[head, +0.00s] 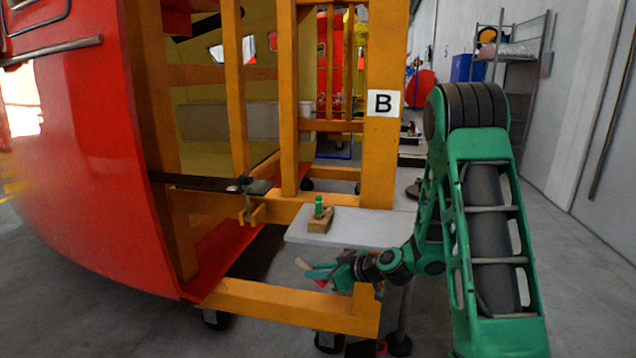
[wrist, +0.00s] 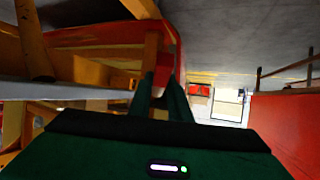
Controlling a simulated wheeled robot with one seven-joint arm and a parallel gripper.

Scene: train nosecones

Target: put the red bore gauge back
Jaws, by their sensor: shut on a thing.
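My gripper (head: 318,272) is low in front of the grey shelf, left of the shelf's front end and below its top. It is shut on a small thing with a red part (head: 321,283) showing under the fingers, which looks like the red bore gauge. A small tan piece (head: 302,264) shows at the fingertips; I cannot tell whether it belongs to the held thing. A green gauge (head: 319,206) stands upright in a wooden block (head: 320,220) on the shelf.
The grey shelf (head: 375,228) is bare to the right of the block. An orange frame with a post marked B (head: 382,150) rises behind it, and a low orange beam (head: 285,304) runs below my gripper. A large red nosecone (head: 80,150) fills the left.

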